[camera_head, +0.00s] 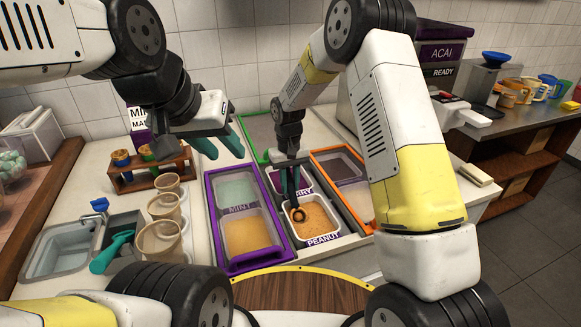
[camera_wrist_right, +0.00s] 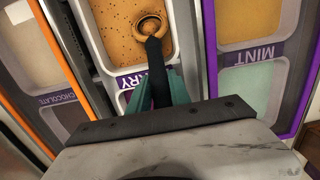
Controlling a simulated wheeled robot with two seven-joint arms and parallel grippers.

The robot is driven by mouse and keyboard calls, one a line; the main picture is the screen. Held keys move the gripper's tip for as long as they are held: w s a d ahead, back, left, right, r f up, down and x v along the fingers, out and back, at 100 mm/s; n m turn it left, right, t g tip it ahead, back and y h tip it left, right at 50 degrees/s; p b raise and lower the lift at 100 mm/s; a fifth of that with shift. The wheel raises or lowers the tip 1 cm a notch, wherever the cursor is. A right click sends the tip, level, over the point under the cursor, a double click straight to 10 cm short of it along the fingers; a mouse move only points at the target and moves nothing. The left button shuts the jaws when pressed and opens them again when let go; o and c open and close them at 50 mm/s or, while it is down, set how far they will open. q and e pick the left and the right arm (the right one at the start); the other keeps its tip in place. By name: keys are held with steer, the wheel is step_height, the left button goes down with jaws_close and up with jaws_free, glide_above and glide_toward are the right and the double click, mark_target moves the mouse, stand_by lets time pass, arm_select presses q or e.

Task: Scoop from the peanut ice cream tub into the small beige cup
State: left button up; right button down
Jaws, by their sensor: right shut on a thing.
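The peanut tub (camera_head: 325,228) is a white container of tan, speckled ice cream in the middle of the counter. My right gripper (camera_head: 291,190) is shut on the dark handle of a scoop (camera_head: 299,214), whose round brown bowl is at the ice cream in the tub. The right wrist view shows the scoop (camera_wrist_right: 150,27) against the ice cream, its handle between my teal fingers (camera_wrist_right: 158,92). Beige cups stand in a row left of the tubs: back (camera_head: 167,183), middle (camera_head: 164,206) and front (camera_head: 157,241). My left gripper (camera_head: 218,141) is open and empty above the counter.
A purple-framed mint tub (camera_head: 237,189) is left of the peanut tub, an orange-framed tray (camera_head: 365,196) right. A wooden rack (camera_head: 150,172) with jars stands behind the cups. A sink (camera_head: 62,250) and teal-handled tool (camera_head: 110,252) are at left.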

mark_target(297, 209)
steer(key=shift+s+d, duration=0.4)
steer(key=shift+s, duration=0.55)
steer(key=shift+s+d, duration=0.35)
steer(key=shift+s, duration=0.65)
steer(key=shift+s+d, duration=0.4)
steer(key=shift+s, duration=0.55)
steer(key=shift+w+a+f+g+h, duration=0.2)
steer(key=shift+w+g+h, duration=0.35)
steer(key=shift+g, duration=0.55)
steer(key=shift+w+r, duration=0.15)
steer(key=shift+r, duration=0.1)
steer(key=shift+v, duration=4.95)
